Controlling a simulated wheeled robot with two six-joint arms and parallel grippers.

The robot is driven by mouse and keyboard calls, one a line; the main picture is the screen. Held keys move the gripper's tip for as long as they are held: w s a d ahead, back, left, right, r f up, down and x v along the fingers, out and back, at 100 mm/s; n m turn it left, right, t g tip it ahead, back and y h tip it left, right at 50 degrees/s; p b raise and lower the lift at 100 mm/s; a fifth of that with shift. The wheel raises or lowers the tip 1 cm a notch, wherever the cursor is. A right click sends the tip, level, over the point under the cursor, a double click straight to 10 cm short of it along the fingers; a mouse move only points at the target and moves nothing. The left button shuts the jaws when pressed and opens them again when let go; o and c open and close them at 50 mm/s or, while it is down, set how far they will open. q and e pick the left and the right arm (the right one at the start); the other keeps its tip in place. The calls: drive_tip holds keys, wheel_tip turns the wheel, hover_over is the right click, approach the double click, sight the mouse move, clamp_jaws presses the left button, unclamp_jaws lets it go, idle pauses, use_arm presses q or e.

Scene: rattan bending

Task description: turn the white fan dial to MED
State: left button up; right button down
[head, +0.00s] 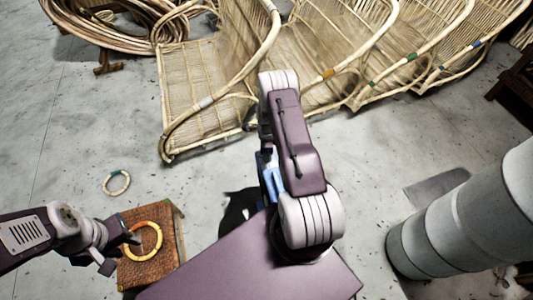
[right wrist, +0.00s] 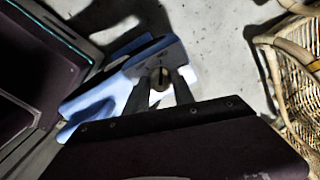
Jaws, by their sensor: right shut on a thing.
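My right gripper (right wrist: 161,84) is shut on the dial, one finger on each side. The setting labels are too small to read, so I cannot tell where the dial points. In the head view the blue housing (head: 269,172) is partly hidden behind my right arm. My left gripper (head: 119,253) is open and empty at the lower left, above a brown woven stool.
Wicker chairs (head: 195,78) stand in a row at the back. A yellow ring (head: 143,257) lies on the woven stool (head: 165,215), and another ring (head: 107,185) lies on the floor. A large grey cylinder (head: 455,230) stands at right. Bare floor (head: 375,160) lies between.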

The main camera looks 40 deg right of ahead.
drive_tip(key=c, duration=1.1)
unclamp_jaws()
drive_tip(key=shift+o, duration=0.2)
wheel_tip(320, 180, up, 9)
drive_tip(key=p, duration=0.2)
drive_tip(key=shift+p, duration=0.3)
